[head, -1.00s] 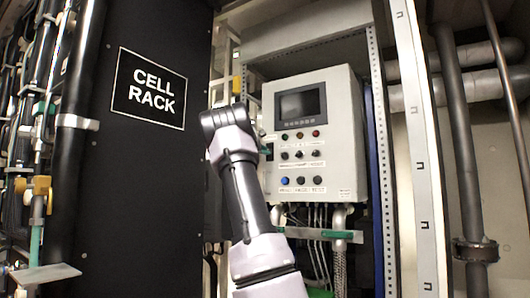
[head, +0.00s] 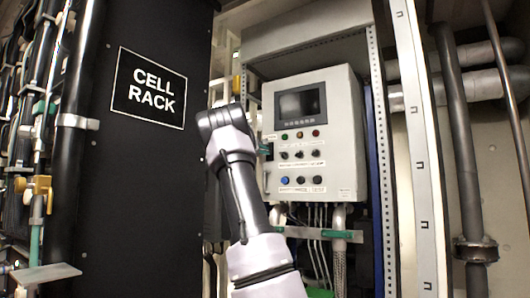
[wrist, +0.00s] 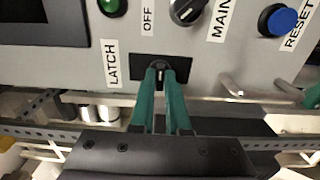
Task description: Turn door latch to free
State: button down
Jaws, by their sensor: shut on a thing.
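The grey control box (head: 320,190) carries a screen, buttons and knobs. In the wrist view, a black latch plate (wrist: 184,60) sits on its panel next to a white "LATCH" label (wrist: 111,64). My gripper (wrist: 160,72) has green fingers, and their tips are closed together on the small dark latch (wrist: 159,67) at this plate. The fingers hide most of the latch, so its exact angle cannot be told. In the head view, my arm reaches the box's left side, and the gripper is mostly hidden behind my wrist.
A black cell rack (head: 110,200) stands close on the left of my arm. Near the latch are a green button (wrist: 112,6), a dark knob (wrist: 186,10) and a blue reset button (wrist: 279,20). A perforated post (head: 378,130) and pipes (head: 462,150) stand right.

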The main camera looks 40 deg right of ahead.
jog(key=c, duration=0.9)
grip_release()
jog(key=shift+a, duration=0.1)
jog(key=v, duration=1)
jog(key=shift+s+a, duration=0.2)
jog(key=shift+f, duration=0.1)
